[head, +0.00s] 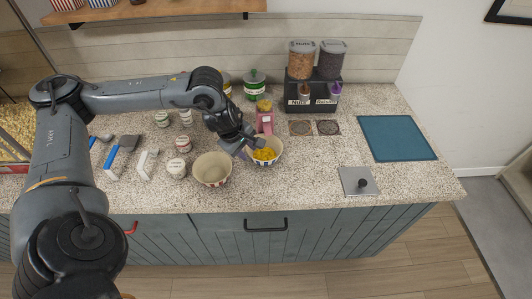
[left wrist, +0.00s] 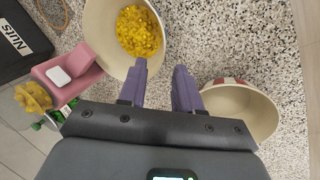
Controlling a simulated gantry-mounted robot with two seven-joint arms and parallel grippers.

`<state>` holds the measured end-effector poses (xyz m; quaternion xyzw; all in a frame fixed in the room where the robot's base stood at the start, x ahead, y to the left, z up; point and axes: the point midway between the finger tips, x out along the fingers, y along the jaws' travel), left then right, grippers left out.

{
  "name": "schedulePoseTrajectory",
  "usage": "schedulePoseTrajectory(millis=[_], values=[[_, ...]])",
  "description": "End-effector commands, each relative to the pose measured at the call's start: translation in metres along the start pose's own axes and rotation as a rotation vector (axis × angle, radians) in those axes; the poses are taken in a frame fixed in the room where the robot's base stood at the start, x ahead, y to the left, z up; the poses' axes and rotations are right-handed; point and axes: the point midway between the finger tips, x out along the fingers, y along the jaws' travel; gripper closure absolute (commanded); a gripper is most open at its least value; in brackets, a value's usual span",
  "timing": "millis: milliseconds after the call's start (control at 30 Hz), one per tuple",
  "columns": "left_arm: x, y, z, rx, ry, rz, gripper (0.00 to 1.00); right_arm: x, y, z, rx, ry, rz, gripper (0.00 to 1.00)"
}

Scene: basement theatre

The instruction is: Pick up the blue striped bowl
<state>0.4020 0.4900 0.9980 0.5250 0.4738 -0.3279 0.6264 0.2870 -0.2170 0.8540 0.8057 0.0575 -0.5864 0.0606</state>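The blue striped bowl (head: 266,160) stands on the speckled counter with yellow pieces inside. Its pale rim and yellow contents also show in the left wrist view (left wrist: 97,28). My left gripper (head: 248,147) is at the bowl's left side, above the counter. In the left wrist view its two purple fingers (left wrist: 160,78) are apart with nothing held between them. One fingertip overlaps the bowl's near rim and the other is outside it; I cannot tell whether they touch. My right gripper is not in view.
A red-striped bowl (left wrist: 240,108) stands close beside, empty; it is also in the head view (head: 212,170). A pink scoop-like holder (left wrist: 72,72) is beside the blue striped bowl. Nut dispensers (head: 314,75) stand behind. A teal mat (head: 397,138) and a metal plate (head: 358,181) lie right.

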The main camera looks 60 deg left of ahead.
Motion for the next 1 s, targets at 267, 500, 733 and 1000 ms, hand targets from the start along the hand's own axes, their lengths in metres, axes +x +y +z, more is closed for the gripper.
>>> schedulePoseTrajectory(millis=[267, 500, 733, 1000], values=[[0.015, 0.0, 0.002, -0.002, -0.001, -0.001, 0.67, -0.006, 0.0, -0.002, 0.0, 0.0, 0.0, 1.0], [0.046, 0.0, 0.005, -0.003, 0.0, 0.0, 0.67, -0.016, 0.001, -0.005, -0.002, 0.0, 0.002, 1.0], [0.06, 0.0, 0.004, -0.001, 0.0, 0.002, 0.67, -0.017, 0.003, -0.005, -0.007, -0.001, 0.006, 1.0], [0.06, 0.0, 0.004, -0.001, 0.001, 0.002, 0.79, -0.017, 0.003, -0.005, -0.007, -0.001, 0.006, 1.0]])
